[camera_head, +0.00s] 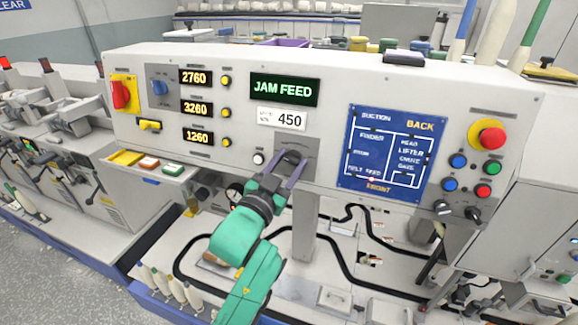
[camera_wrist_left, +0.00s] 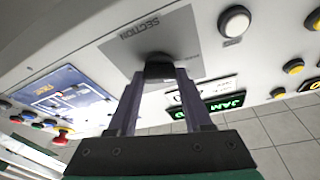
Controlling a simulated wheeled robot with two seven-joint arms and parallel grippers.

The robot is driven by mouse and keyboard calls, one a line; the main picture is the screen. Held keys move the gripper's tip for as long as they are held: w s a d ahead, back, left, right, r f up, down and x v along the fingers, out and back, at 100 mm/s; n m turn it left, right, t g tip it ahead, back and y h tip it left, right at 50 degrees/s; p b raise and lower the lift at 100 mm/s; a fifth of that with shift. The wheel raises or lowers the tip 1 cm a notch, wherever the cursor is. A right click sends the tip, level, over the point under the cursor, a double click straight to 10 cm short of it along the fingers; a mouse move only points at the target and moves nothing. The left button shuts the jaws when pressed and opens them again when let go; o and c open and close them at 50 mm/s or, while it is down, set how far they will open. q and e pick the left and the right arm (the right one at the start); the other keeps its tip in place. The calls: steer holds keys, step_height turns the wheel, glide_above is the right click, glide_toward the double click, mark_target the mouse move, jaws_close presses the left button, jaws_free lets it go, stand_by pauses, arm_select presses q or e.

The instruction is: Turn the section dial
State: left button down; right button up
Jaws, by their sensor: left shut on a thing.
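The section dial (camera_head: 292,156) is a dark knob on a grey plate low on the white machine panel, below the 450 card. It also shows in the left wrist view (camera_wrist_left: 158,60), under the printed word SECTION. My left gripper (camera_head: 286,168) reaches up from below, its two purple-grey fingers shut on the dial, one on each side. In the left wrist view the fingertips (camera_wrist_left: 160,76) cover part of the dial, so its pointer cannot be made out. My right gripper is in neither view.
A white button (camera_head: 258,158) sits just left of the dial. A green JAM FEED display (camera_head: 284,89) is above, and a blue diagram board (camera_head: 391,148) is to the right. A red emergency knob (camera_head: 492,138) is far right. Black tubing (camera_head: 345,283) runs below the panel.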

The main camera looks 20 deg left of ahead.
arm_select(q)
steer(key=shift+n+y, duration=0.4)
steer(key=shift+n, duration=0.6)
steer(key=shift+r, duration=0.1)
steer(key=shift+c, duration=1.6)
jaws_free()
steer(key=shift+w, duration=0.1)
steer(key=shift+s+f+b, duration=0.25)
steer(key=shift+s+b, duration=0.1)
steer(key=shift+s, duration=0.05)
steer(key=s+a+f+p, duration=0.1)
steer(key=s+p, duration=0.2)
steer(key=s, duration=1)
steer(key=shift+s+a+f, duration=0.2)
steer(key=shift+s+a, duration=0.1)
